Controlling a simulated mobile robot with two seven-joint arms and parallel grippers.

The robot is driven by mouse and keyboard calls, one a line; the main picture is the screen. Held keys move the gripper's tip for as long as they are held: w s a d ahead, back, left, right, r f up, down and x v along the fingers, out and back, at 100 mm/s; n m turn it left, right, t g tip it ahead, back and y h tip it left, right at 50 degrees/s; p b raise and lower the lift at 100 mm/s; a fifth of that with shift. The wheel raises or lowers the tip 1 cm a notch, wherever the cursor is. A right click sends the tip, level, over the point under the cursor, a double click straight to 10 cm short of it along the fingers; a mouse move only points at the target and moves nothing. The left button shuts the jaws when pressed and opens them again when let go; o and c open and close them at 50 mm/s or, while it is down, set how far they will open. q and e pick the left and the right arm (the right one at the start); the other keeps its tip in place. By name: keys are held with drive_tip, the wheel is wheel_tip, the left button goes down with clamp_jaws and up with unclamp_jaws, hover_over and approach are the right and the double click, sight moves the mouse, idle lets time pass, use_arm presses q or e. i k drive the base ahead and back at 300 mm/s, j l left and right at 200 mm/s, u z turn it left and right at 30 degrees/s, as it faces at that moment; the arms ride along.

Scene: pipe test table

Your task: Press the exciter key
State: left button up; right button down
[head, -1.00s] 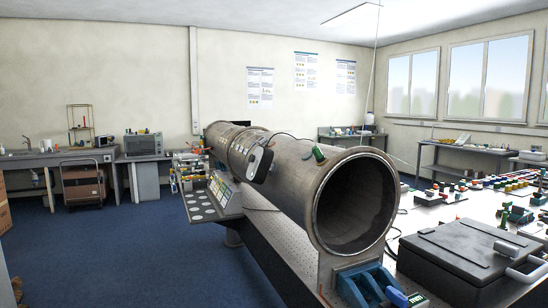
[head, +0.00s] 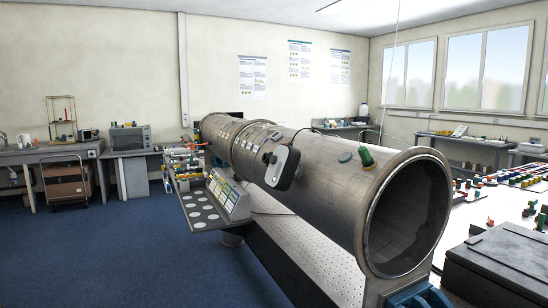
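A large grey metal pipe (head: 325,175) lies along a perforated bench (head: 300,250), its open end facing me at the right. A sloped panel (head: 228,194) with rows of small light keys stands beside the pipe on its left side. I cannot tell which key is the exciter key; the labels are too small to read. A dark rounded device with a pale face (head: 282,165) is fixed on the pipe's side. A green knob-like part (head: 366,156) sits on top of the pipe. Neither of my grippers is in view.
A grey shelf with round pale discs (head: 203,208) juts out left of the panel. Blue carpet (head: 120,255) is clear at the left. A dark case (head: 500,262) and a white table (head: 465,215) with small coloured parts stand at the right.

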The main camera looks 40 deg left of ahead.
sight(273, 159)
drive_tip(key=j+z, duration=0.1)
drive_tip(key=j, duration=0.45)
drive_tip(key=i+j, duration=0.1)
drive_tip(key=j, duration=0.45)
drive_tip(key=i+j, duration=0.1)
drive_tip(key=j, duration=0.7)
drive_tip(key=i+j, duration=0.1)
drive_tip(key=j, duration=0.65)
drive_tip(key=i+j+z, duration=0.1)
drive_tip(key=j, duration=0.7)
